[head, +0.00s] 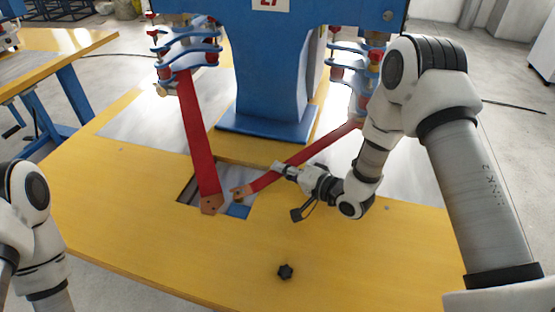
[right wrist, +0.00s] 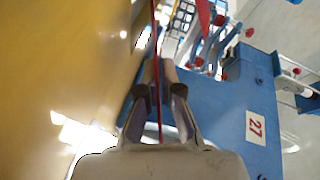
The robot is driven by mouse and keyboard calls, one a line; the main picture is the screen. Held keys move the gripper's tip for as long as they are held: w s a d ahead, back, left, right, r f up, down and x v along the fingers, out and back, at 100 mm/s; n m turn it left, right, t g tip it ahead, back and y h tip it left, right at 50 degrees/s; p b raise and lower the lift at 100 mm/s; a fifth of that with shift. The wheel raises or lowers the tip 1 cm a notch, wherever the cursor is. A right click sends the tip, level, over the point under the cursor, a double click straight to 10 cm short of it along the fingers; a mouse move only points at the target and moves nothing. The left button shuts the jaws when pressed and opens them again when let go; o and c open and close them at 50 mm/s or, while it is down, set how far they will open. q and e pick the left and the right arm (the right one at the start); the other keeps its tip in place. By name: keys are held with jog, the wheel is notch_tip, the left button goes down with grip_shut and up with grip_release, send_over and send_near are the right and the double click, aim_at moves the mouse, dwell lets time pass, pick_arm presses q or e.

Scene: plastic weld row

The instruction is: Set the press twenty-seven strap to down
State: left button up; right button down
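The blue press (head: 265,70) bears a white number 27 plate (head: 269,3), which also shows in the right wrist view (right wrist: 255,128). Two red straps hang from its blue clamps: the left strap (head: 198,135) ends at a copper-coloured tip by the table opening. The right strap (head: 318,146) slants down leftward to a copper-coloured end (head: 240,193) over the opening. My right gripper (head: 283,168) is at this right strap. In the right wrist view its fingers (right wrist: 160,75) are closed against both faces of the strap, seen edge-on. My left gripper is out of view.
The yellow table (head: 170,245) has a rectangular opening (head: 186,193) with blue inside. Another yellow-topped bench (head: 60,45) is at the left. The front of the table is mostly clear.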

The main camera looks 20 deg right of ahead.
jog(key=shift+s+d+f, duration=0.1)
jog(key=shift+f, duration=0.35)
jog(key=c, duration=1.5)
grip_release()
jog(key=shift+o, duration=0.7)
jog(key=shift+d+f, duration=0.1)
